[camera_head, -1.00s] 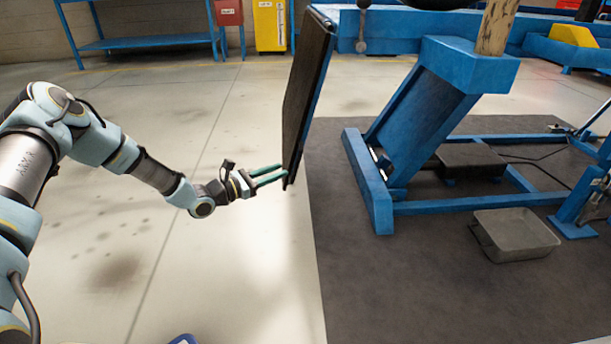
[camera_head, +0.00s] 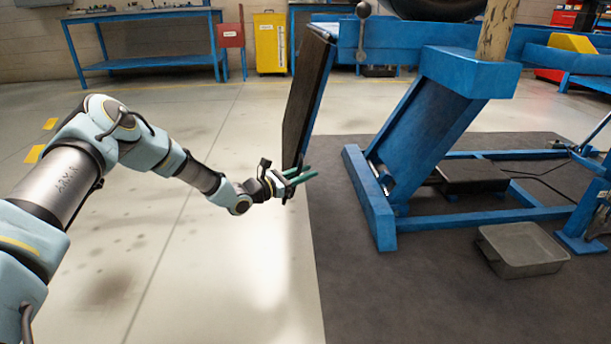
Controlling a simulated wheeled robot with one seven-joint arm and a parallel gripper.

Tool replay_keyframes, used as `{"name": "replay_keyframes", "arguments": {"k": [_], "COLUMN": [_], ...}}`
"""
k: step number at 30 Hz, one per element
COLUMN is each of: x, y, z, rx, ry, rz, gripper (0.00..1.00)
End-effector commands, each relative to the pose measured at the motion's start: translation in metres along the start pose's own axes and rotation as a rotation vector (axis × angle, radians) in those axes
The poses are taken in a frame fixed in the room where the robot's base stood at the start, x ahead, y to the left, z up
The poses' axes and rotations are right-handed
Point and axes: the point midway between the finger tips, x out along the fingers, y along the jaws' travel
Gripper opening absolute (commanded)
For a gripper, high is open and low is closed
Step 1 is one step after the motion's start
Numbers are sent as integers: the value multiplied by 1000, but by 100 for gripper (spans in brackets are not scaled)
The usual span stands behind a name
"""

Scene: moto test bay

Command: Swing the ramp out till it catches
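The ramp (camera_head: 303,100) is a dark panel with a blue edge, hanging steeply down from the end of the blue lift (camera_head: 440,105). Its top is joined near the lift's raised deck, and its lower end is close above the floor. My gripper (camera_head: 308,172) is at the ramp's lower end, with its green fingers a little apart and pointing right. The fingers reach past the lower edge of the ramp and overlap it in view. I cannot tell whether they touch it. The gripper hides part of the ramp's lower corner. The catch is not clear to see.
A grey metal pan (camera_head: 521,250) lies on the dark mat (camera_head: 420,300) at the right. The lift's blue base frame (camera_head: 372,205) stands on the mat. A blue workbench (camera_head: 145,62) and a yellow cabinet (camera_head: 270,45) stand at the back. The floor left of the ramp is clear.

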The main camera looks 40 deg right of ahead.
Motion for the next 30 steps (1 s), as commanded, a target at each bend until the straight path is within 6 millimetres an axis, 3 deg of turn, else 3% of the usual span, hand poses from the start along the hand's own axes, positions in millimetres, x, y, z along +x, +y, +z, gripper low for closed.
{"name": "replay_keyframes", "arguments": {"k": [5,13,30], "x": [0,0,-1], "y": [0,0,0], "z": [0,0,0], "rx": [0,0,0], "ry": [0,1,1], "rz": [0,0,-1], "gripper": [28,0,0]}}
